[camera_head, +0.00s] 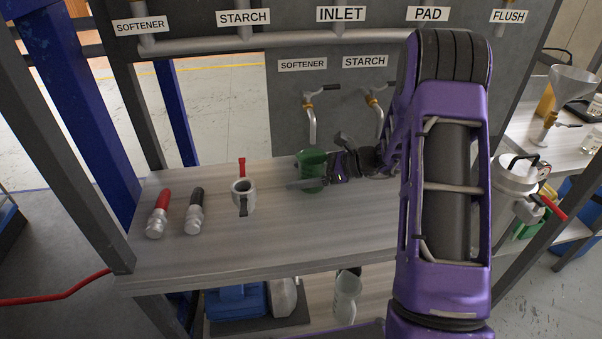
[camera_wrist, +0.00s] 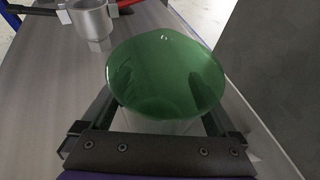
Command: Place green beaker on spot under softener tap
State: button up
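The green beaker (camera_head: 311,164) stands upright on or just above the bench top, below the spout of the lower softener tap (camera_head: 311,118). In the wrist view the beaker (camera_wrist: 165,75) fills the middle, seen from above, with its wide round top toward the camera. My gripper (camera_head: 318,181) reaches in from the right, low on the beaker, with one finger on each side. It looks shut on the beaker; the finger contact is partly hidden under the rim. The spot under the tap cannot be made out beneath the beaker.
The starch tap (camera_head: 375,112) hangs to the right, near my arm. The bench front (camera_head: 290,235) is clear. A grey panel stands behind.

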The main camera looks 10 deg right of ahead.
jog(key=shift+r, duration=0.1)
jog(key=shift+r+p, duration=0.3)
jog(key=v, duration=0.7)
jog(key=shift+s+d+r, duration=0.1)
jog(key=shift+d+r, duration=0.1)
jog(key=shift+r, duration=0.1)
